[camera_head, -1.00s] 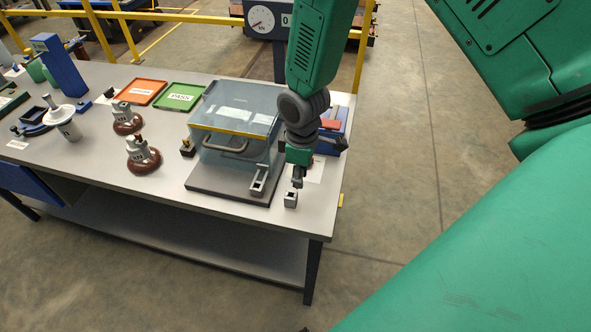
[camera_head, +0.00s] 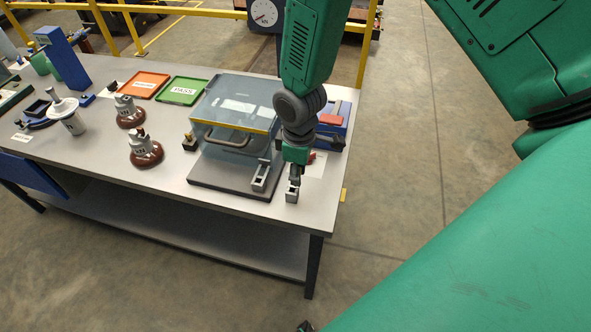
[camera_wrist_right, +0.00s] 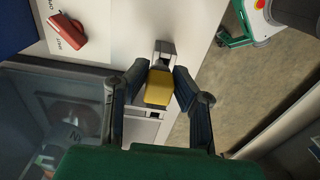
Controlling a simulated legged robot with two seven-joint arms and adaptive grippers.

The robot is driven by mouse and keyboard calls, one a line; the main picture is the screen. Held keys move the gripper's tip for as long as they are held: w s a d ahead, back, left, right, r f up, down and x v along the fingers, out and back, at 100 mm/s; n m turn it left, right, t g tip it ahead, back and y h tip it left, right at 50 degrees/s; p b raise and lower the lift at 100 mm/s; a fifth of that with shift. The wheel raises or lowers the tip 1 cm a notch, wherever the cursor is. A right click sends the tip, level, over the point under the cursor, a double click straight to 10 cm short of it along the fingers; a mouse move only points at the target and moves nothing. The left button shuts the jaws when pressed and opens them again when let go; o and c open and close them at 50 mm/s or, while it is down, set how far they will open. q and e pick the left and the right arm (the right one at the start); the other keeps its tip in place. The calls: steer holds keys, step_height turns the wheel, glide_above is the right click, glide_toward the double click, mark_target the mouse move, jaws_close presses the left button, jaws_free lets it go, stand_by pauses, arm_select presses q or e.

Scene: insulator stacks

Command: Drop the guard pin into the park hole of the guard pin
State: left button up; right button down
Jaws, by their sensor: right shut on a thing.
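The guard pin shows as a yellow block-shaped head (camera_wrist_right: 158,88) in the right wrist view. My right gripper (camera_wrist_right: 159,80) is shut on it, with one dark finger on each side. In the head view my right gripper (camera_head: 294,180) points down just above a small grey metal block (camera_head: 291,196) near the table's right front corner. That block, which looks like the park holder, also shows in the wrist view (camera_wrist_right: 165,47), just beyond the yellow head. The pin's lower end and the hole are hidden, so I cannot tell whether the pin is in the hole.
A clear guard box (camera_head: 238,105) on a dark base stands left of my right gripper, with a grey slotted bracket (camera_head: 262,176) close by. A blue box (camera_head: 333,118) is behind my wrist. Brown insulators (camera_head: 146,152) and trays (camera_head: 183,91) stand farther left.

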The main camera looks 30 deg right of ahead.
steer(key=shift+f, duration=0.25)
steer(key=shift+a+f+b, duration=0.3)
steer(key=shift+a, duration=0.4)
steer(key=shift+d+f, duration=0.15)
steer(key=shift+f, duration=0.05)
steer(key=shift+d+f+b, duration=0.3)
steer(key=shift+d+f, duration=0.05)
steer(key=shift+a+f, duration=0.25)
steer(key=shift+f, duration=0.2)
steer(key=shift+d+f+b, duration=0.1)
steer(key=shift+f+b, duration=0.2)
steer(key=shift+b, duration=0.1)
steer(key=c, duration=1.3)
jaws_free()
arm_select(q)
steer(key=shift+a+f, duration=0.2)
steer(key=shift+f, duration=0.9)
